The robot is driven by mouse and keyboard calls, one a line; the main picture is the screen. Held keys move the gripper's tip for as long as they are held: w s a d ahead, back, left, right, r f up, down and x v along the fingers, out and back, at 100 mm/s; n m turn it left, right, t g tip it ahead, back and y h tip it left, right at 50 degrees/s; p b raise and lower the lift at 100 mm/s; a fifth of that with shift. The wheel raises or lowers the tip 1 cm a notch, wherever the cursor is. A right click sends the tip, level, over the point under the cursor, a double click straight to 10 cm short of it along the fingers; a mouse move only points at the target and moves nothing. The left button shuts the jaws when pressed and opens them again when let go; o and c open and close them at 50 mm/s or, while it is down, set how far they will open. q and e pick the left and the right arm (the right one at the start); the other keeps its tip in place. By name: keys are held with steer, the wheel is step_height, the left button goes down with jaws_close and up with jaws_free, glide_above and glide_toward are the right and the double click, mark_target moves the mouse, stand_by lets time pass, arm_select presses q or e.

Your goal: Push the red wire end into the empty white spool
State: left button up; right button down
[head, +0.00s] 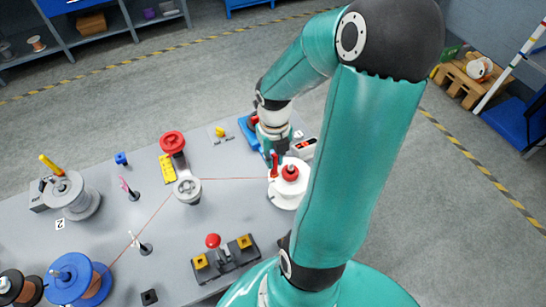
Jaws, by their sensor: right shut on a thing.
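The white spool (282,197) stands at the right part of the grey table, with a red knob (290,173) at its centre. My right gripper (273,152) points down at the back left edge of this spool. It is shut on the red wire end (274,164), a small upright red piece at the spool's rim. Whether the piece is inside the spool or only against it, I cannot tell. The thin red wire (235,179) runs taut from there left to the grey pulley (187,188), then down toward the blue spool (78,280). My left gripper is out of view.
A red-handled lever (213,242) with yellow blocks stands at the front. A red-topped tension arm (172,140) stands behind the pulley. A grey spool (70,195) is at left. A blue device (248,130) and a grey box (302,148) sit close to my right gripper.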

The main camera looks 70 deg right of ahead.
steer(key=shift+f, duration=0.1)
steer(key=shift+w+a+f+b, duration=0.15)
steer(key=shift+f+b, duration=0.45)
steer(key=shift+b, duration=0.05)
steer(key=shift+f+b, duration=0.65)
steer(key=shift+f, duration=0.35)
stand_by(1.3)
stand_by(0.5)
steer(key=c, duration=1.1)
jaws_free()
steer(key=shift+o, duration=0.2)
steer(key=o, duration=0.3)
